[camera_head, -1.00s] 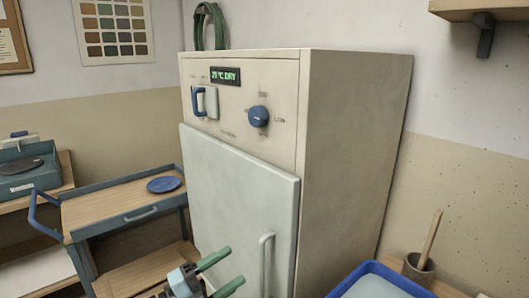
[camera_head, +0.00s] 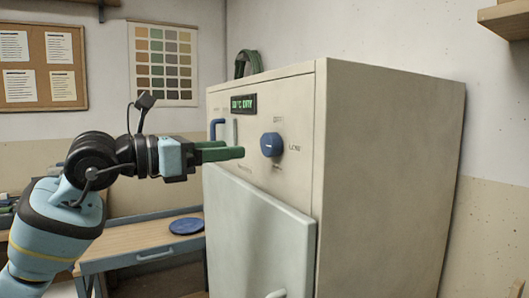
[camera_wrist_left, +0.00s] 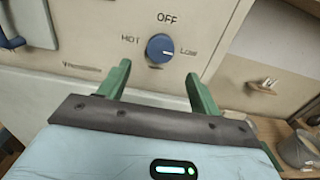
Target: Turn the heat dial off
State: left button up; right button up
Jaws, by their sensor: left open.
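The heat dial (camera_head: 271,145) is a round blue knob on the front panel of a cream cabinet (camera_head: 390,170). In the left wrist view the dial (camera_wrist_left: 160,48) sits among the labels HOT on its left, OFF above and Low on its right. Its pale mark appears to point toward Low. My left gripper (camera_head: 242,151) has green fingers, open and empty, pointing at the dial from the left, apart from it. In the left wrist view the fingers (camera_wrist_left: 158,72) stand either side below the dial. My right gripper is out of view.
A blue handle (camera_head: 216,129) and a green display (camera_head: 243,104) are left of the dial. The cabinet's pale door (camera_head: 258,235) is below. A cart with a blue plate (camera_head: 186,226) stands at the left. A wall shelf (camera_head: 505,18) is at upper right.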

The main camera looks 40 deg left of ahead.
aim_at(266, 146)
pick_arm(q)
jog(key=shift+w, duration=0.1)
jog(key=p+x, duration=0.2)
jog(key=x, duration=0.5)
jog(key=shift+r+p, duration=0.1)
jog(key=shift+p, duration=0.25)
jog(key=shift+w+d, duration=0.2)
jog(key=shift+w, duration=0.05)
jog(key=c, duration=0.9)
jog(key=shift+c, duration=0.3)
